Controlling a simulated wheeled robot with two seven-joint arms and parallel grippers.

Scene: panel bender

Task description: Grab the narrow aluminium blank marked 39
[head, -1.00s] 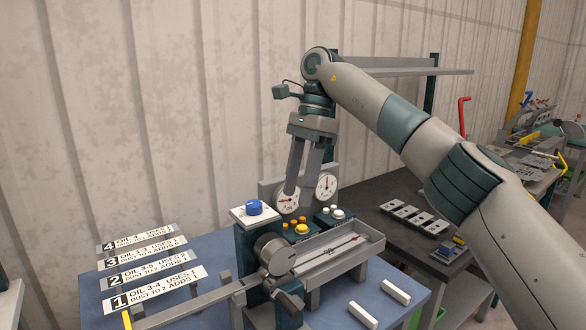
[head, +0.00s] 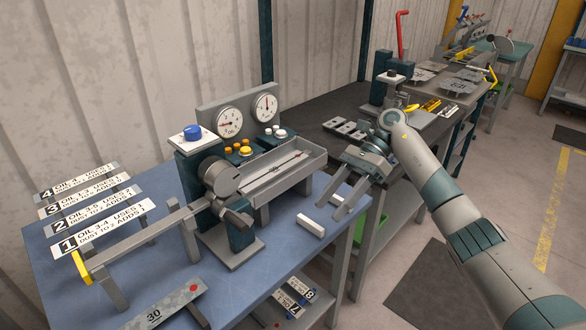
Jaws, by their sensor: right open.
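I cannot make out a blank clearly marked 39. A grey metal plate (head: 165,306) at the front edge of the blue table, low in the head view, carries a number that reads like 30 and a red dot. Several small grey plates (head: 345,127) lie on the dark bench, their marks too small to read. More flat plates (head: 462,82) lie on the bench farther back. My right gripper (head: 327,212) is open and empty, its fingers pointing down-left by the blue table's right edge. My left gripper is not in view.
The bending machine (head: 230,205) with its gauges and grey tray (head: 275,175) stands on the blue table (head: 160,265). A white bar (head: 311,225) lies close to my right fingers. Labelled strips (head: 105,228) lie at left. The floor at right is open.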

